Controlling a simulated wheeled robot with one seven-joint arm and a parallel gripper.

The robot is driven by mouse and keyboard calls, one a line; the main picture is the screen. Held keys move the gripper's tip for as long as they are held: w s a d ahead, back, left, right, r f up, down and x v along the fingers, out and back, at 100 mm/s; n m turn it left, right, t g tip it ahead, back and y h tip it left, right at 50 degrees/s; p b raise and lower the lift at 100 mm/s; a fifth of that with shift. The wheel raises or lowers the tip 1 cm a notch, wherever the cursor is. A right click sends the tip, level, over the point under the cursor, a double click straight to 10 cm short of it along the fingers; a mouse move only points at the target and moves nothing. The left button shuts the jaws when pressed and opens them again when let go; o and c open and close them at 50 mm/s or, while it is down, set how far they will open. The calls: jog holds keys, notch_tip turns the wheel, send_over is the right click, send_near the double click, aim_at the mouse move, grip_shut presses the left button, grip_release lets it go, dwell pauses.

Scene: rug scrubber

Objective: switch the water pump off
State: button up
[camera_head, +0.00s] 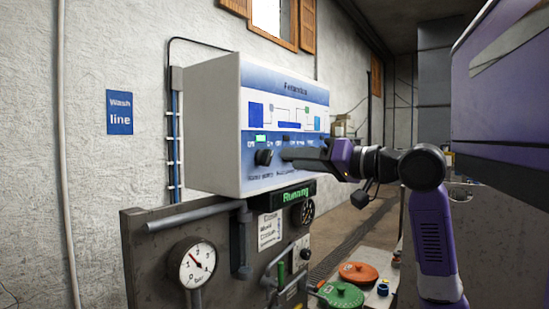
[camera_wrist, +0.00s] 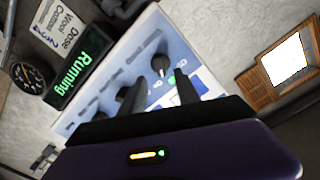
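The control box (camera_head: 213,125) on the wall has a blue and white front panel (camera_head: 285,94). A dark knob (camera_head: 264,157) sits low on the panel's left, with a small label under it too blurred to read surely. A green lamp (camera_head: 261,138) is lit above it. In the wrist view this knob (camera_wrist: 160,64) stands upright beyond my fingers, clear of them. My gripper (camera_head: 287,154) is close to the panel, just right of the knob, and hides part of the panel's lower row. In the wrist view its fingers (camera_wrist: 156,92) are spread apart, with nothing clearly held.
A green "Running" display (camera_head: 298,194) glows below the box; it also shows in the wrist view (camera_wrist: 79,70). A pressure gauge (camera_head: 197,263), a grey pipe (camera_head: 195,215) and red (camera_head: 358,272) and green (camera_head: 341,294) lids are lower down.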

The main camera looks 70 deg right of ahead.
aim_at(271, 157)
jog(key=shift+p+x, duration=0.65)
jog(key=shift+x, duration=2.55)
grip_shut()
